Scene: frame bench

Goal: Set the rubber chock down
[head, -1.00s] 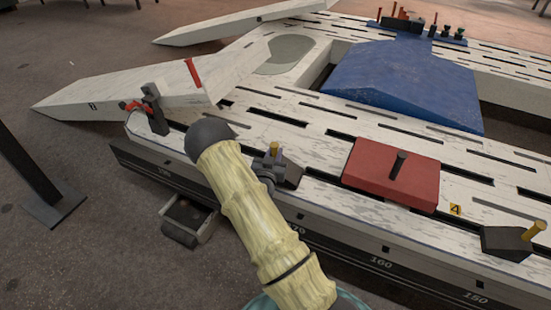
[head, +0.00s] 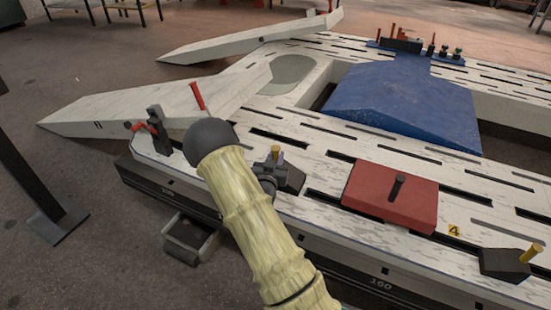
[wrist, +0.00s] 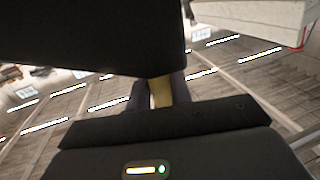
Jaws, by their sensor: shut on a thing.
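A black wedge-shaped rubber chock (head: 291,179) with a yellow peg (head: 275,153) is at the end of my arm in the head view, over the near strip of the white slotted bench (head: 330,143). My gripper (head: 268,170) is shut on the chock by its yellow peg. The wrist view shows the peg (wrist: 160,92) between my two dark fingers, with a large dark body (wrist: 90,40) filling the top. I cannot tell whether the chock's underside touches the bench. My arm hides part of the bench's near edge.
A red block (head: 392,200) with a black handle lies right of the chock. A second black chock (head: 503,264) with a yellow peg sits at the far right. A red-handled clamp (head: 158,130) stands left. A blue panel (head: 405,105) lies behind. Bench surface between is clear.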

